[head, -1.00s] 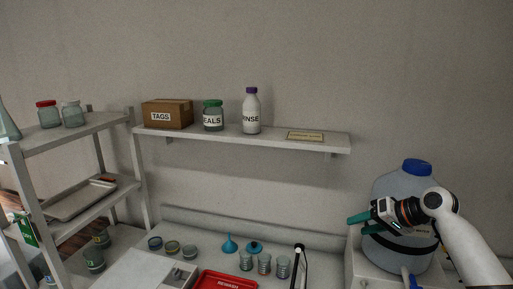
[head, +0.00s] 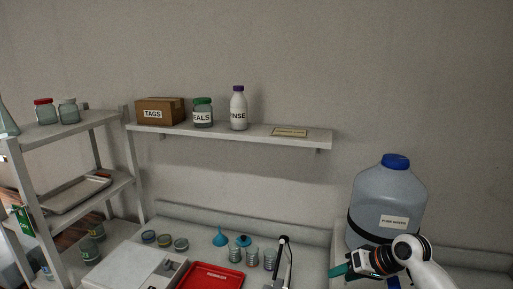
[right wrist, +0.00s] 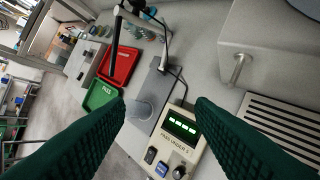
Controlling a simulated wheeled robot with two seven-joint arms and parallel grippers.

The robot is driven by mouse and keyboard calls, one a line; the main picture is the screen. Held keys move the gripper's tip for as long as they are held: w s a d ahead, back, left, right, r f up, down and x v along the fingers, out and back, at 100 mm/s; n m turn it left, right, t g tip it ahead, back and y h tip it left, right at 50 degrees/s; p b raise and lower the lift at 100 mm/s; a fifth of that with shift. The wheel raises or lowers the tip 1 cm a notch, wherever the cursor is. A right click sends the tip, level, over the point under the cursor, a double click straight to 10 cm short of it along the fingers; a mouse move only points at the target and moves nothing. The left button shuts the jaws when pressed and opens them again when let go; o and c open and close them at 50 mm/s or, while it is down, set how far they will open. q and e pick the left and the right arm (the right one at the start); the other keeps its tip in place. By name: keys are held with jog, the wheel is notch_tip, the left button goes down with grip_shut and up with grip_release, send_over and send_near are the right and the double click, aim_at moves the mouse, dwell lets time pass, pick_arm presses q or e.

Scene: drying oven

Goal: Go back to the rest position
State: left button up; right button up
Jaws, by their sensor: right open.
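My right gripper (head: 340,271) is at the lower right of the head view, in front of the large blue-capped water jug (head: 391,205). In the right wrist view its two green fingers (right wrist: 160,108) are wide apart with nothing between them. My left gripper is in neither view.
A wall shelf (head: 290,141) holds a TAGS box (head: 160,112), a green-lidded jar (head: 203,113) and a RINSE bottle (head: 238,108). A rack (head: 75,131) stands at left. A red tray (head: 212,277) and several small jars are on the bench. A green tray (right wrist: 102,95) shows in the wrist view.

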jog(key=s+a+f+n+g+h, duration=0.1)
jog(key=s+a+f, duration=0.2)
jog(key=s+f, duration=0.45)
jog(key=s+a+f+n+h, duration=0.1)
jog(key=s+a+f+h, duration=0.3)
jog(key=s, duration=0.7)
jog(key=s+d+h, duration=0.1)
jog(key=s+d, duration=0.1)
jog(key=s, duration=0.6)
jog(key=s+d, duration=0.3)
jog(key=s, duration=0.5)
notch_tip(320, 180, down, 31)
jog(key=s+g+b, duration=0.1)
jog(key=g+b, duration=0.1)
jog(key=b, duration=0.3)
pick_arm(q)
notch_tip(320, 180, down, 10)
jog(key=b, duration=0.5)
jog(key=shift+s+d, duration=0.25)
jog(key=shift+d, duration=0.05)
pick_arm(e)
jog(key=s+d+f, duration=0.1)
jog(key=s+f, duration=0.7)
jog(key=f, duration=0.3)
jog(key=s+d+f+g, duration=0.1)
jog(key=s+f, duration=0.8)
jog(key=f, duration=0.1)
jog(key=shift+d+f, duration=0.4)
